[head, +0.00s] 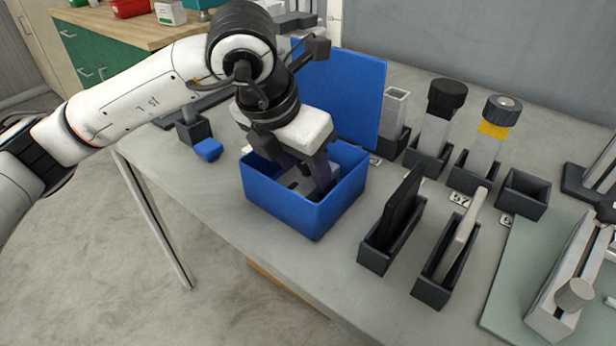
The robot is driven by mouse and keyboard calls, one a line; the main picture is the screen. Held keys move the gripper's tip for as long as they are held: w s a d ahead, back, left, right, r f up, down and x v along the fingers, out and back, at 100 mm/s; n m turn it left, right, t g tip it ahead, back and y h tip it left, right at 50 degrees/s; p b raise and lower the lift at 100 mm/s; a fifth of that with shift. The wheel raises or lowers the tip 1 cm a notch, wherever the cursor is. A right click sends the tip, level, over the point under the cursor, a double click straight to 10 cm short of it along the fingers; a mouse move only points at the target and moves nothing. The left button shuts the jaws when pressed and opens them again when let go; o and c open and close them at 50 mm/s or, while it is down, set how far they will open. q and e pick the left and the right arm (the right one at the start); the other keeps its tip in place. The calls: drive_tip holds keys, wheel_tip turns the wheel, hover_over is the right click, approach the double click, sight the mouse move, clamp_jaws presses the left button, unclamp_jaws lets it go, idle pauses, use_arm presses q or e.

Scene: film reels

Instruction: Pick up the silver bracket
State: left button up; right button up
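A blue open box (287,207) stands near the table's front edge. My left gripper (304,178) points down into it, with its fingers apart and the tips below the rim. A light grey metal piece (300,184), possibly the silver bracket, shows in part on the box floor between and below the fingers. The fingers and box walls hide much of it, and I cannot see whether they touch it. My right gripper is not in view.
A blue upright panel (342,98) stands behind the box. Dark holders with a grey square tube (395,106), capped pieces and flat plates stand to the right. A metal fixture (568,275) sits on a green mat (503,300).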

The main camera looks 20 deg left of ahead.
use_arm(q)
drive_tip(key=c, duration=0.4)
drive_tip(key=shift+r, duration=0.2)
drive_tip(key=shift+c, duration=0.2)
